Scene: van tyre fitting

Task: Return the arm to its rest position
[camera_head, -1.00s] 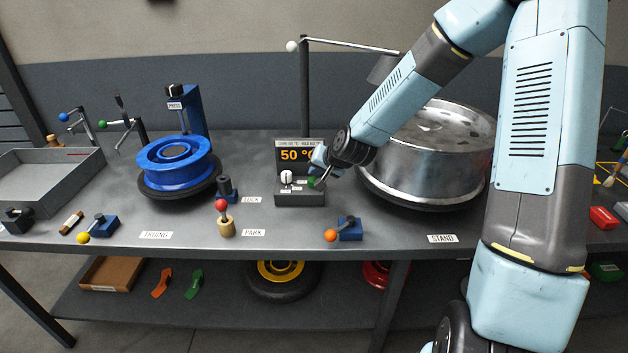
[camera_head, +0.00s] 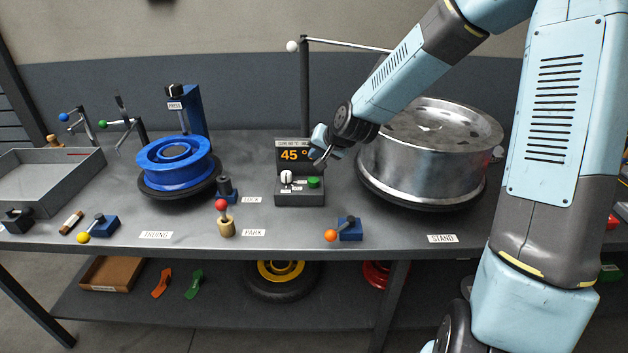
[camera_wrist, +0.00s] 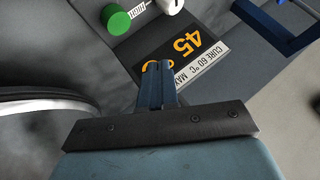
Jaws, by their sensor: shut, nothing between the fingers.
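My gripper (camera_head: 321,163) is shut and empty. It hangs in the air just above and right of the control box (camera_head: 299,200), apart from its green button (camera_head: 314,182). In the wrist view my shut fingers (camera_wrist: 157,68) show in front of the display panel (camera_wrist: 185,55), which reads 45 and is labelled with a cure temperature limit. The green button (camera_wrist: 115,19) and white knob (camera_wrist: 171,5) lie at the top of that view. My arm reaches in from the upper right in the head view.
A large silver drum on a tyre (camera_head: 425,150) stands close right of my gripper. A post with a horizontal rod (camera_head: 305,90) rises behind the display. A blue wheel (camera_head: 177,163) sits left. An orange-knobbed lever (camera_head: 348,230) and red-topped peg (camera_head: 224,218) stand near the front edge.

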